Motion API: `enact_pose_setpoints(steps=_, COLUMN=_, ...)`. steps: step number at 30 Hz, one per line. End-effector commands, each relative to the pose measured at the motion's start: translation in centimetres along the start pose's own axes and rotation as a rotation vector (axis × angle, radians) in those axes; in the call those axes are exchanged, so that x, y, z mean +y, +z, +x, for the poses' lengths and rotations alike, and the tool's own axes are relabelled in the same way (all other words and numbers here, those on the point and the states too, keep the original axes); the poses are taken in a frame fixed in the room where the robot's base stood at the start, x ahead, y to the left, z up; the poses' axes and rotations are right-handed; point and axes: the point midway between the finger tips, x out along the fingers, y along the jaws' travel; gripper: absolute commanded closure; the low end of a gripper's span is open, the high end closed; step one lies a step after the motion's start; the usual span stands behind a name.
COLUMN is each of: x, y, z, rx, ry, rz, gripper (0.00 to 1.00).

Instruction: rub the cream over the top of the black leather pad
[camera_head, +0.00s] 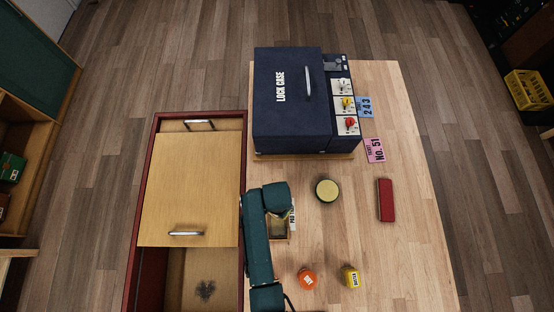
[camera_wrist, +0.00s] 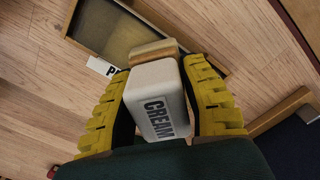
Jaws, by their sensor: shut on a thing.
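My gripper (camera_wrist: 158,70) is shut on a white block marked CREAM (camera_wrist: 160,100), with a ridged yellow finger on each side. The block's far end is tan. A shallow wood-framed tray (camera_wrist: 112,32) with a dull grey-brown inside lies beyond the block, with a white label at its edge. In the head view my arm partly covers this tray (camera_head: 279,226) and hides the gripper and block. I cannot clearly make out a black leather pad. I cannot tell whether the block touches anything.
A round dark-sided tin (camera_head: 327,190) with a yellowish top and a red block (camera_head: 386,200) stand right of my arm. An orange jar (camera_head: 307,279) and yellow jar (camera_head: 351,277) stand nearer. The navy lock case (camera_head: 290,100) fills the back. A red-edged chest (camera_head: 154,140) is left.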

Motion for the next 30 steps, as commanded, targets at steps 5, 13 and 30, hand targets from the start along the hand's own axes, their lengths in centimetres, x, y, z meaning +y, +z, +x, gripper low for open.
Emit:
enact_pose_setpoints(steps=5, x=1.1, y=1.3, z=-0.3, rx=-0.002, ry=0.002, rz=0.001, gripper=0.84)
enact_pose_setpoints(steps=13, x=2.8, y=3.2, z=-0.3, rx=-0.002, ry=0.002, rz=0.004, gripper=0.84)
enact_pose_setpoints(steps=30, x=5.9, y=6.7, z=-0.7, rx=0.001, ry=-0.001, rz=0.013, gripper=0.84)
